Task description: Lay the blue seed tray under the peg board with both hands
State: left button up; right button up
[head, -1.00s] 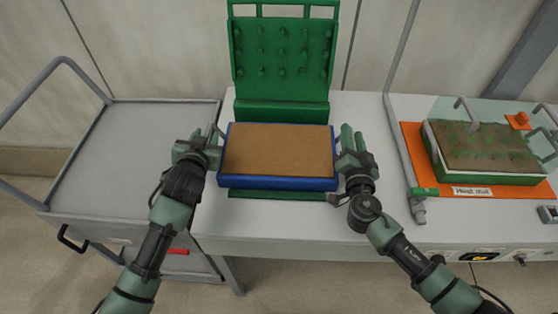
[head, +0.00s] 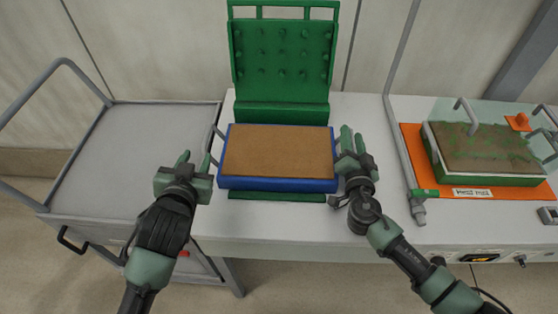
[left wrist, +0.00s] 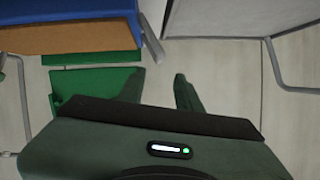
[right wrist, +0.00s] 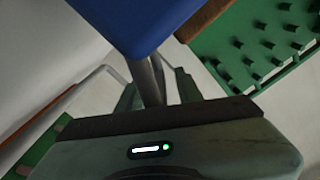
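My right gripper (head: 352,138) is at the tray's right end. In the right wrist view its fingers stand apart on either side of the grey handle (right wrist: 150,78), with a small gap showing.
A grey cart (head: 130,150) with rails stands left of the bench. A green strip (head: 277,196) lies along the bench before the blue tray.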

jog(key=s, duration=1.2)
jog(key=shift+a, duration=0.3)
notch_tip(320, 180, up, 8)
jog(key=p, duration=0.8)
notch_tip(320, 180, up, 7)
jog(key=p, duration=0.3)
dwell(0.4)
dwell(0.4)
